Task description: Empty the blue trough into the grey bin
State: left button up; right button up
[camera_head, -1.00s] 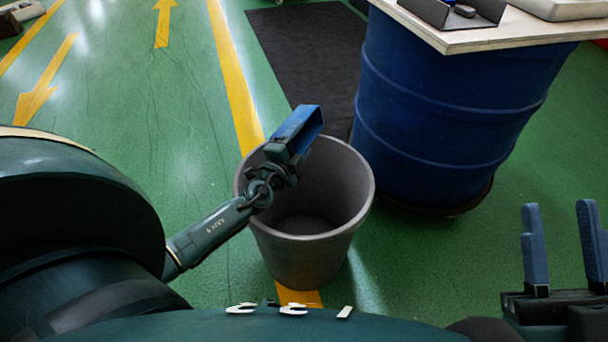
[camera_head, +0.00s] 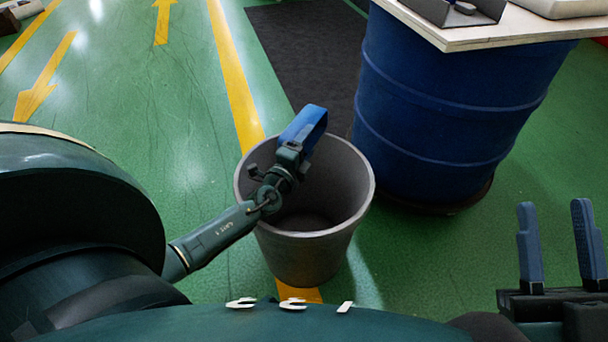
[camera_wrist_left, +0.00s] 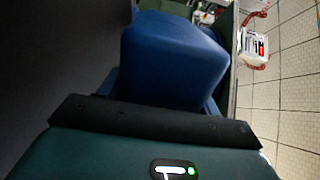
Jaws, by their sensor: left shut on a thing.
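The blue trough (camera_head: 305,124) is over the back part of the grey bin's mouth in the head view, tilted on its side. It fills the middle of the left wrist view (camera_wrist_left: 172,60). My left gripper (camera_head: 290,152) is shut on it. The grey bin (camera_head: 318,258) stands upright on the floor, and the part of its inside that shows looks empty. The trough's inside is mostly hidden, so I cannot tell whether it holds anything. My right gripper (camera_head: 560,245) is at the lower right, open and empty, away from the bin.
A blue drum (camera_head: 435,110) stands right of the bin and carries a wooden board (camera_head: 450,40) with a grey tray (camera_head: 440,10) on it. A dark mat (camera_head: 300,50) lies behind the bin. The green floor to the left is clear.

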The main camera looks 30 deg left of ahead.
pick_arm(q)
jog(key=shift+d+f+m, duration=0.1)
jog(key=shift+d+m, duration=0.3)
jog(key=shift+m, duration=0.8)
jog(key=shift+d+m, duration=0.35)
jog(key=shift+m, duration=0.85)
pick_arm(e)
jog(key=shift+f+m, duration=0.3)
dwell(1.0)
pick_arm(q)
jog(key=shift+a, duration=0.1)
